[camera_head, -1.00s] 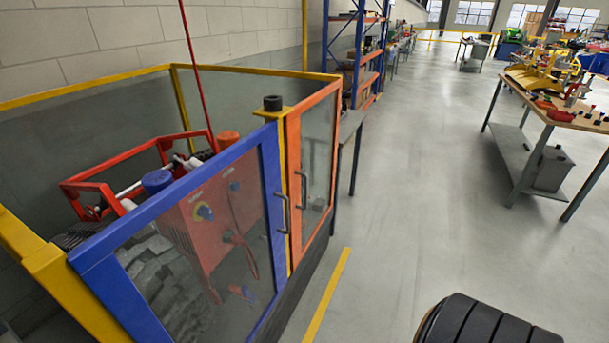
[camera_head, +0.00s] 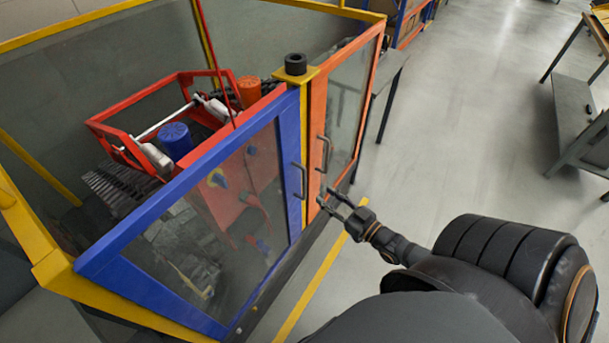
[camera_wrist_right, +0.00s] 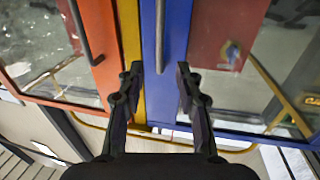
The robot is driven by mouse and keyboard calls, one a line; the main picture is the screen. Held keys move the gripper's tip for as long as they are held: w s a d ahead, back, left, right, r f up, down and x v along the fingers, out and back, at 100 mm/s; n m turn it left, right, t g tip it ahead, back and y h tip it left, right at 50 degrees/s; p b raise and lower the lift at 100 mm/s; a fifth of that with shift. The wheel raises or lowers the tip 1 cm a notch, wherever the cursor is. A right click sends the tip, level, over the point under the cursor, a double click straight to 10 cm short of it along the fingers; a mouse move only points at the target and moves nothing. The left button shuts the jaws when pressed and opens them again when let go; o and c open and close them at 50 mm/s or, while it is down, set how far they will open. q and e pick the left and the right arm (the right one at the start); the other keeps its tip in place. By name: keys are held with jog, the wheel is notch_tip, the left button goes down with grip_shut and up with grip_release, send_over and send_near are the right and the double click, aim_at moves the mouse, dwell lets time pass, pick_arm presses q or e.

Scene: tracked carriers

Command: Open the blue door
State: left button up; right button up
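The blue door (camera_head: 289,133) is a blue frame around a clear pane on the front of a yellow-framed enclosure, and it is closed. Its grey bar handle (camera_head: 300,181) stands upright near the right edge of the door. My right gripper (camera_head: 329,199) is in front of the door handles, with its fingers apart and empty. In the right wrist view, the open gripper (camera_wrist_right: 158,70) faces the blue door (camera_wrist_right: 173,40) near its edge with the yellow post. The blue door's handle (camera_wrist_right: 160,35) lies between the fingertips in that picture; contact cannot be told. My left gripper is out of view.
An orange door (camera_head: 318,110) with its own handle (camera_head: 325,153) adjoins on the right, past a yellow post (camera_head: 304,95). Red machinery stands inside the enclosure. A yellow floor line (camera_head: 312,285) runs along its front. The grey floor (camera_head: 450,120) to the right is clear.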

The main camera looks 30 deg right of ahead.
jog(key=w+b, duration=0.1)
jog(key=w, duration=0.2)
jog(key=w+a+b, duration=0.1)
jog(key=w, duration=0.2)
jog(key=w+a+b, duration=0.1)
jog(key=w, duration=0.3)
jog(key=shift+w, duration=0.1)
grip_shut()
